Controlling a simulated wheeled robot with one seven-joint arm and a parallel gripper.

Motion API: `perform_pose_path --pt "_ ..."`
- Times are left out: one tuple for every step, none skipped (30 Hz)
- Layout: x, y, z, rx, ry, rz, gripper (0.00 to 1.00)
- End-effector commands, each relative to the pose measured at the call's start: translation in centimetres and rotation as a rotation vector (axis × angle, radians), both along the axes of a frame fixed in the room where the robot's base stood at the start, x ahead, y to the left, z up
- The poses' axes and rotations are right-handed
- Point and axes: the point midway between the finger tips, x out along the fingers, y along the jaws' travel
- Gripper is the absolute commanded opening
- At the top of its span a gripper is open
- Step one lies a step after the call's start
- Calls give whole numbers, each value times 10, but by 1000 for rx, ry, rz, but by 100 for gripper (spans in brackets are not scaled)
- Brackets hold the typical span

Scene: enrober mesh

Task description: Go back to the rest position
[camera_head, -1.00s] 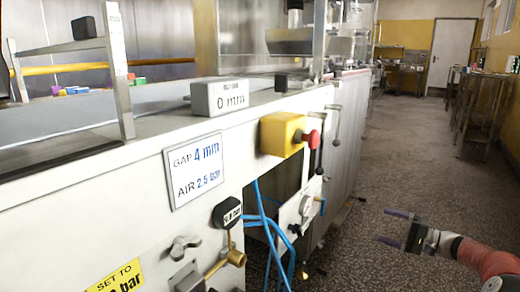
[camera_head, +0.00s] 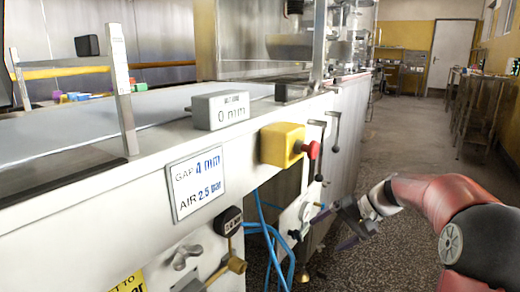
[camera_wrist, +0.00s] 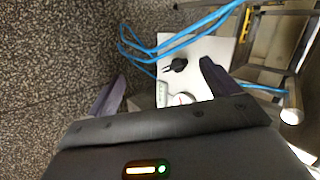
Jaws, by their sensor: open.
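My gripper (camera_head: 338,222) is in the lower right of the head view, at the end of my red and black arm. It is open and appears empty. It is close to the machine's side, in front of a white valve plate (camera_head: 298,217) with blue hoses. In the wrist view the two dark fingers (camera_wrist: 160,92) are spread apart at left and right. The white plate (camera_wrist: 203,62) with a black knob (camera_wrist: 177,65) shows beyond and between them. I cannot tell whether a finger touches the plate.
The long white machine (camera_head: 150,200) fills the left side. A yellow box with a red button (camera_head: 283,145) juts from its side, and blue hoses (camera_head: 268,235) hang below. Brass and black valve fittings (camera_head: 230,245) stick out lower down. The aisle floor (camera_head: 405,140) behind my arm is clear.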

Motion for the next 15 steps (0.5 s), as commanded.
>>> perform_pose_path --pt "-20 15 13 -74 -3 19 87" --pt "-31 21 17 -116 -2 26 87" --pt "-46 27 23 -172 -5 34 87" --pt "-58 32 27 -212 -7 40 87" --pt "-70 36 31 -251 -12 46 87" --pt "-85 41 36 -303 -21 51 87" --pt "-97 44 39 -340 -28 54 87" --pt "-109 46 43 -377 -38 57 87" --pt "-126 49 47 -422 -51 59 87" --pt "-138 50 49 -456 -64 62 87" --pt "-150 51 52 -488 -77 63 87" --pt "-166 52 55 -529 -95 64 87" --pt "-178 52 57 -557 -111 66 87" --pt "-190 52 58 -585 -127 66 87" --pt "-205 51 59 -620 -150 67 87"
